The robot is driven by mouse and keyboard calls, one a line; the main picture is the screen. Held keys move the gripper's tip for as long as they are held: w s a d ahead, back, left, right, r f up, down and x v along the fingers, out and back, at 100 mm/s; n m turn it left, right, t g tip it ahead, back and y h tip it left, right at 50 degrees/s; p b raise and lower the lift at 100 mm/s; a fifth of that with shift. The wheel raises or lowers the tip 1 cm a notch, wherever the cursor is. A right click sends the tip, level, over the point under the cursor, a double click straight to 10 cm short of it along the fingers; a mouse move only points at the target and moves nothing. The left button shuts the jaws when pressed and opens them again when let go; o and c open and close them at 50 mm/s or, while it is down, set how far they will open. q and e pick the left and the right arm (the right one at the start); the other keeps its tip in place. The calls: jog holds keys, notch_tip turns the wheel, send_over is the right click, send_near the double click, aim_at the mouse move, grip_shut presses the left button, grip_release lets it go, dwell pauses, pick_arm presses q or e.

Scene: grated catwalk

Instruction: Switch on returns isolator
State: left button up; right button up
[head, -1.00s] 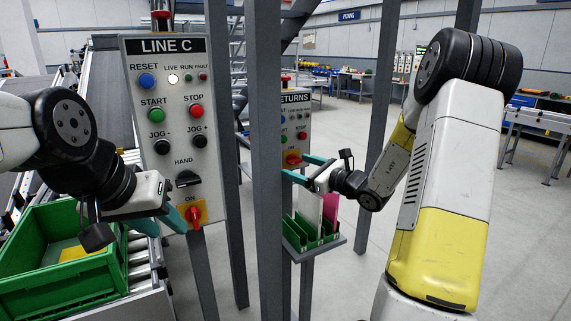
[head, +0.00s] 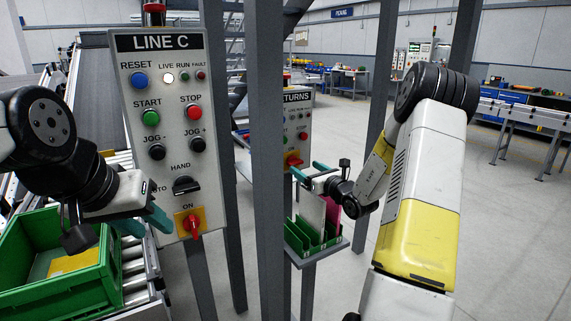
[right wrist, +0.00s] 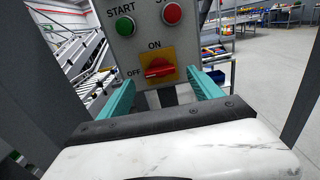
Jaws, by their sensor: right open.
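The returns panel (head: 298,112) stands behind a grey post, its left part hidden in the head view. Its isolator is a red rotary handle on a yellow plate (head: 293,161). In the right wrist view the red handle (right wrist: 157,68) lies level, pointing to OFF at the left; ON is marked above. My right gripper (right wrist: 163,92) is open, its teal fingers either side of and below the handle, apart from it. In the head view this gripper (head: 308,172) is just in front of the panel. My left gripper (head: 143,222) appears open and empty, low beside the LINE C panel.
The LINE C panel (head: 168,110) with its own red isolator (head: 194,224) stands at left. A grey post (head: 267,150) rises between the panels. A green card holder (head: 312,237) sits on a shelf below the returns panel. A green crate (head: 45,285) is at lower left.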

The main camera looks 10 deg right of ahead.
aim_at(297, 163)
jog(key=x, duration=0.5)
jog(key=shift+w+a, duration=0.15)
jog(key=shift+w, duration=0.15)
jog(key=c, duration=1.4)
